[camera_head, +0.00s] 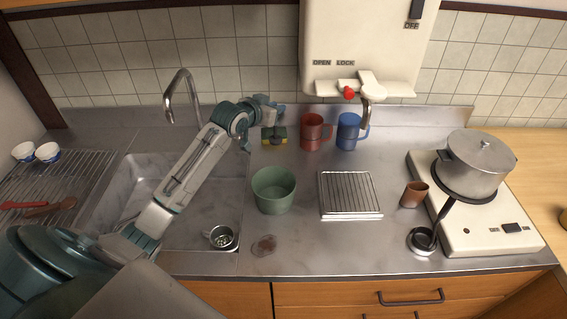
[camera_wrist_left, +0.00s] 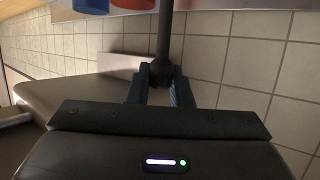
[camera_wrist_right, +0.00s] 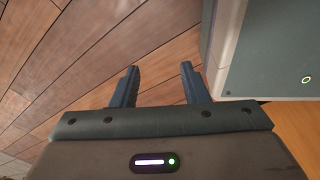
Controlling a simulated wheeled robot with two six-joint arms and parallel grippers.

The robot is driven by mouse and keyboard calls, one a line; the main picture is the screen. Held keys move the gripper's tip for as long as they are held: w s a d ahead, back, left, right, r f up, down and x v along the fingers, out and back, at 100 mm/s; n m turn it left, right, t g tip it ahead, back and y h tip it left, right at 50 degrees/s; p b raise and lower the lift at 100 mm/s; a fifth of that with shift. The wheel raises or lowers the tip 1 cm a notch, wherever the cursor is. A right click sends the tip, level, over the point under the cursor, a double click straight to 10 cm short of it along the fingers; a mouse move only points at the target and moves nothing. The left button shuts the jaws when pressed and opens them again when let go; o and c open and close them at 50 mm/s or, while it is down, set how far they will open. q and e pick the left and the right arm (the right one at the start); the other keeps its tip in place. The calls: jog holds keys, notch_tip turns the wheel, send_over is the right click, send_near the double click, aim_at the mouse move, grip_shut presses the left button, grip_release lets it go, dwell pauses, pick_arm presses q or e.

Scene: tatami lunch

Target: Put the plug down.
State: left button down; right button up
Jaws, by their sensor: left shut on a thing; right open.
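My left gripper (camera_head: 274,108) is raised over the back of the steel counter, left of the red mug. In the left wrist view its two fingers (camera_wrist_left: 160,85) are shut on a dark thing with a rounded end and a straight stem, which I take to be the plug (camera_wrist_left: 164,40). In the head view a dark shape hangs below the gripper, in front of a green and yellow sponge (camera_head: 267,133); whether it touches the sponge I cannot tell. My right gripper (camera_wrist_right: 158,85) is open and empty above a wooden floor, outside the head view.
A red mug (camera_head: 313,132) and a blue mug (camera_head: 349,132) stand right of the sponge. A green bowl (camera_head: 273,190), a wire rack (camera_head: 350,193), a brown cup (camera_head: 414,194) and a stove with a pot (camera_head: 478,162) are nearer. The sink (camera_head: 130,185) lies left, under my arm.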

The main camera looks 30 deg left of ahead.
aim_at(274, 139)
pick_arm(q)
jog(key=f+p, duration=0.1)
jog(key=f, duration=0.2)
jog(key=shift+s, duration=0.2)
jog(key=shift+s+f, duration=0.4)
jog(key=shift+f, duration=0.4)
jog(key=shift+f+p, duration=0.35)
jog(key=shift+f, duration=0.05)
jog(key=f, duration=0.2)
jog(key=shift+w+f+p, duration=0.3)
jog(key=shift+f, duration=0.5)
jog(key=shift+s, duration=0.1)
jog(key=c, duration=1.3)
grip_release()
jog(key=shift+f, duration=0.15)
pick_arm(e)
jog(key=shift+s+a+r, duration=0.1)
jog(key=shift+s+r, duration=1.1)
jog(key=shift+s, duration=0.05)
